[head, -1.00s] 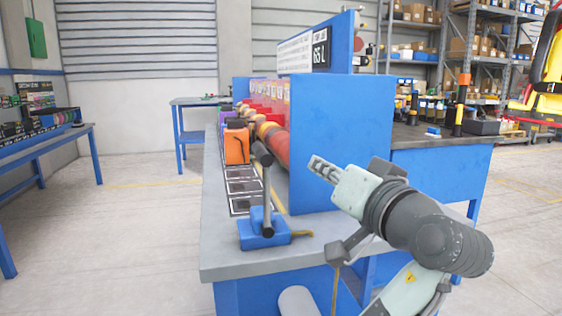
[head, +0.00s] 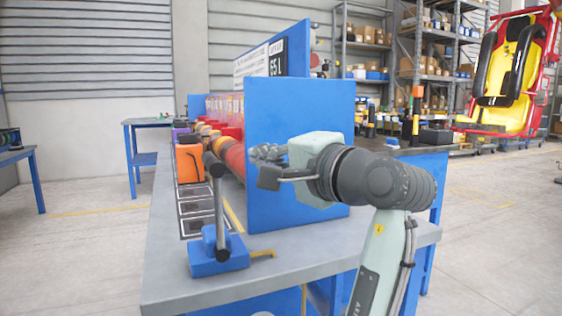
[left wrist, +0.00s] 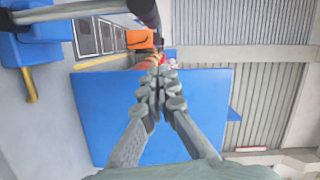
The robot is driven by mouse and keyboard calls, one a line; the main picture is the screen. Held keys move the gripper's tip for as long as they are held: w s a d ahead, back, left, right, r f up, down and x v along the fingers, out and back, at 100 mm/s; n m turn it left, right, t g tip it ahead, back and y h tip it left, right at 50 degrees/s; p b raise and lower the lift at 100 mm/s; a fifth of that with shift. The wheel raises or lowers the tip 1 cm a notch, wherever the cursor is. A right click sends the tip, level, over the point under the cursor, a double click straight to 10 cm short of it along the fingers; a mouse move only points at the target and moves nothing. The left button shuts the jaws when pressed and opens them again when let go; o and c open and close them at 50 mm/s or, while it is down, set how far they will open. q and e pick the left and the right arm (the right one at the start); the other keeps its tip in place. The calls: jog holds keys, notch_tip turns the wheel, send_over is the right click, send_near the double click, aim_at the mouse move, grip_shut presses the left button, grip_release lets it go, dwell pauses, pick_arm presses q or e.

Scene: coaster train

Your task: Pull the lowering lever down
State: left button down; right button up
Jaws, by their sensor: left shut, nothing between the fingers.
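The lowering lever (head: 219,205) is a grey rod with a dark cross handle (head: 212,164) on top. It stands nearly upright on a blue base (head: 218,258) at the near end of the bench. My left gripper (head: 260,152) is shut and empty. It is to the right of the lever's handle, apart from it in the picture, in front of the blue panel. In the left wrist view, my closed fingers (left wrist: 158,88) point over the panel, with the lever rod (left wrist: 70,12) at the upper left and its dark handle (left wrist: 146,14) at the top. My right gripper is out of view.
The upright blue panel (head: 295,110) stands on the grey bench top (head: 180,285) behind my gripper. An orange block (head: 189,163) and a row of coloured pieces run behind the lever. A yellow hook (head: 263,253) lies beside the base. Space left of the lever is open.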

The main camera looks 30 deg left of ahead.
aim_at(215, 203)
pick_arm(q)
jog(key=shift+s+a+f, duration=0.1)
jog(key=shift+s+a, duration=0.25)
jog(key=shift+a, duration=0.35)
jog(key=shift+s+a+f, duration=0.15)
jog(key=shift+s+a, duration=0.25)
jog(key=shift+a, duration=0.25)
jog(key=shift+s+a+f, duration=0.1)
jog(key=shift+s+a, duration=0.25)
jog(key=shift+a, duration=0.35)
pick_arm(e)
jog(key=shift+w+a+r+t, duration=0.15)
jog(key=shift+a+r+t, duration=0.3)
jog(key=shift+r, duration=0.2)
